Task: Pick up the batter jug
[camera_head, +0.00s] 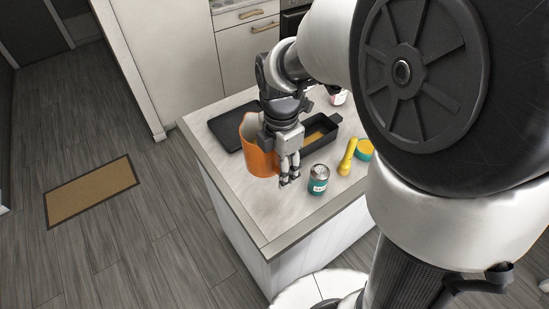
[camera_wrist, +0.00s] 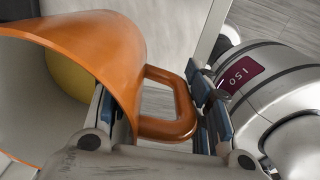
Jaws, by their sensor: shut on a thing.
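The batter jug is an orange jug (camera_head: 258,161) over the left part of the counter in the head view. It fills the left of the wrist view (camera_wrist: 100,45), with a pale inside and a yellow patch deep in it. My gripper (camera_head: 289,172) is at the jug's right side. In the wrist view my gripper (camera_wrist: 160,110) has its fingers on either side of the jug's orange loop handle (camera_wrist: 185,105) and is shut on it. I cannot tell whether the jug's base touches the counter.
On the counter (camera_head: 275,215) are a black flat tray (camera_head: 224,128), a black pan (camera_head: 322,130) with yellow-brown contents, a teal-labelled can (camera_head: 319,181), a yellow tool (camera_head: 347,157) and a teal-and-yellow round thing (camera_head: 365,150). The counter's front left corner is clear.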

